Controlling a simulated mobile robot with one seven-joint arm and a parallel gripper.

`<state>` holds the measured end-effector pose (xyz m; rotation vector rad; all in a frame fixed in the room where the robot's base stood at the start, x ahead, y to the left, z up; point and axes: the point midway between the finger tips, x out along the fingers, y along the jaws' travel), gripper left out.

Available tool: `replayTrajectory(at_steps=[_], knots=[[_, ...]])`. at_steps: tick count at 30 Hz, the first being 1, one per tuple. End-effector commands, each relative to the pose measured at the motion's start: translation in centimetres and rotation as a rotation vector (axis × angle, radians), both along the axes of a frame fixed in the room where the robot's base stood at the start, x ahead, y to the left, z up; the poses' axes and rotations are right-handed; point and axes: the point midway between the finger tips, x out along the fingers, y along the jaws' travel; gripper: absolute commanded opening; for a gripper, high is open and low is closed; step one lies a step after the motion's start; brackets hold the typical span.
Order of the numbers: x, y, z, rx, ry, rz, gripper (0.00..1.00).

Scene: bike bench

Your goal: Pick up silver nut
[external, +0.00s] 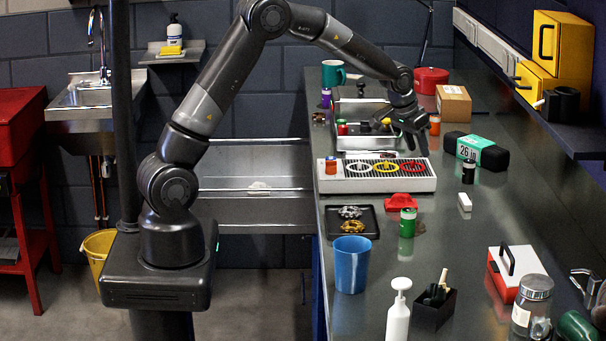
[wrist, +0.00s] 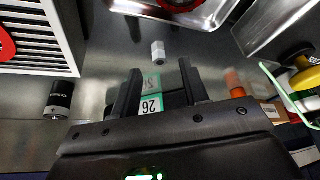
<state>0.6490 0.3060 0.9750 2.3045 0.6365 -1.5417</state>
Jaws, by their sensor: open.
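A small light-grey, blocky piece (wrist: 158,52) stands on the dark bench top in the wrist view. It looks like the silver nut, though it is too small to be sure. It is just beyond the tips of my gripper (wrist: 160,70), roughly centred between the two fingers and apart from them. My gripper is open and empty. In the external view my gripper (external: 412,138) points down over the bench, between the slatted tray and the green-and-black "26 in" box. I cannot make out the small piece there; my gripper seems to hide it.
The slatted tray (external: 345,184) with coloured rings and a metal tray (external: 347,141) lie to the left. A cardboard box (external: 453,102) stands behind.

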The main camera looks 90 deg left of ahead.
Motion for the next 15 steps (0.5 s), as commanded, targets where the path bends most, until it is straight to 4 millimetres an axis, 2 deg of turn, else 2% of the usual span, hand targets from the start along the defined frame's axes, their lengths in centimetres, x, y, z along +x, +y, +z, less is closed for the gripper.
replayTrajectory(at_steps=[3,6,13,15], knots=[[0.6,0.3,-1.4,0.000,0.000,0.000,0.41],[0.8,0.5,-2.0,0.001,-0.001,0.000,0.41],[0.8,0.5,-2.1,0.001,-0.002,0.000,0.41],[0.8,0.5,-2.1,0.001,-0.002,0.000,0.36]])
